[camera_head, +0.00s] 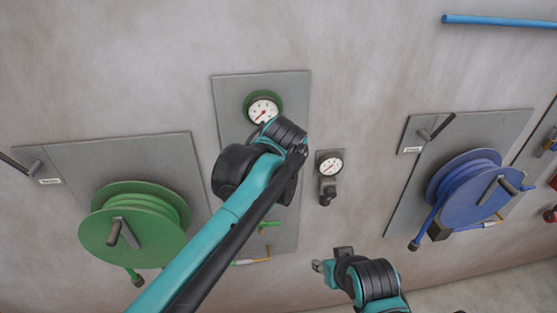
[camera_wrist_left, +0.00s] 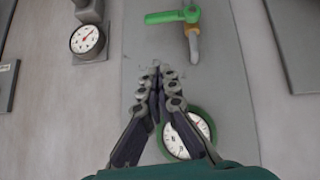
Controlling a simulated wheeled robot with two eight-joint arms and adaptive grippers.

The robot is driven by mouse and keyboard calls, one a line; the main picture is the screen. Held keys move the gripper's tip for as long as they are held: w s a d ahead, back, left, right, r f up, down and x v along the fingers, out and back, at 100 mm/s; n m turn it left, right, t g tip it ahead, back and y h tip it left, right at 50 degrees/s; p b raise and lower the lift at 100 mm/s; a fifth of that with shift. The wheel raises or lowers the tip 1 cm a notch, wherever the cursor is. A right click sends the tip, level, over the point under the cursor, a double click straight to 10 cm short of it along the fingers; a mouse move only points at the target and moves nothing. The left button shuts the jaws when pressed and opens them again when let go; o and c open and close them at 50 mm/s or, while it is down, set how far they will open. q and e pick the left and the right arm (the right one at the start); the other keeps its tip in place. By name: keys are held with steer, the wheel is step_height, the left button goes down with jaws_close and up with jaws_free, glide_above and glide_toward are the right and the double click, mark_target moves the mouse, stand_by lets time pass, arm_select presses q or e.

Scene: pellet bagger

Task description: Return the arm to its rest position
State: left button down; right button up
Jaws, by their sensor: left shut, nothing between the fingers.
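My left arm (camera_head: 215,230) reaches up from the bottom left in the head view, in front of the middle grey panel (camera_head: 240,95). Its bent wrist lies just below the green-rimmed gauge (camera_head: 264,109); its fingers are hidden there. In the left wrist view my left gripper (camera_wrist_left: 157,68) is shut and empty, fingertips together before the panel. The green-rimmed gauge (camera_wrist_left: 188,135) is partly behind its fingers, and the green-handled valve (camera_wrist_left: 174,16) lies beyond its tips. My right arm (camera_head: 372,279) shows at the bottom of the head view; its gripper's opening cannot be made out.
A green hose reel (camera_head: 135,225) is on the left wall panel and a blue reel (camera_head: 475,190) on the right. A small gauge (camera_head: 330,166) is right of my left wrist. A blue pipe (camera_head: 500,21) runs at the top right.

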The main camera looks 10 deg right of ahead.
arm_select(q)
steer(key=s+a+f+g+b, duration=0.1)
steer(key=s+a+f+b, duration=0.3)
steer(key=a+f+b, duration=0.5)
steer(key=s+a+f+b, duration=0.4)
steer(key=a+f+b, duration=0.25)
steer(key=f, duration=0.45)
steer(key=s+a+f+b, duration=0.3)
steer(key=f+b, duration=0.3)
steer(key=f, duration=0.4)
steer(key=s+a+f+b, duration=0.4)
steer(key=s+f+b, duration=0.2)
steer(key=f, duration=0.4)
steer(key=s+a+f+y+b, duration=0.1)
steer(key=s+a+f+b, duration=0.2)
steer(key=f, duration=0.8)
steer(key=s+b, duration=0.2)
steer(key=b, duration=0.1)
steer(key=shift+s+a+m+g+b, duration=0.2)
steer(key=shift+m+g+b, duration=0.1)
steer(key=shift+g, duration=0.1)
